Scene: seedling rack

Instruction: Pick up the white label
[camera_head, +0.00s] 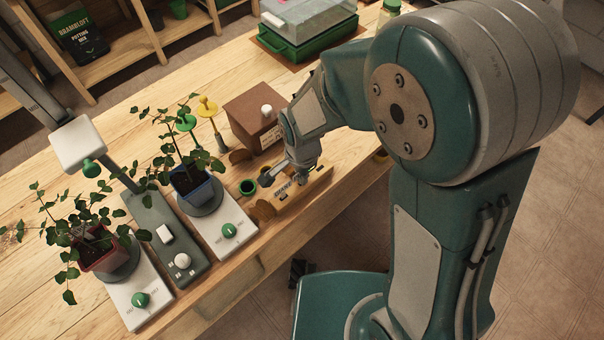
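My gripper (283,180) points down over a low wooden holder (262,210) with dark lettering, near the right edge of the bench. Its fingers look spread apart, one to each side, and I see nothing held between them. I cannot single out the white label for certain; the fingers hide part of the holder.
Two potted plants on white dial units (235,243) are to the left. A green tray (285,50) with a clear lid is at the back.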

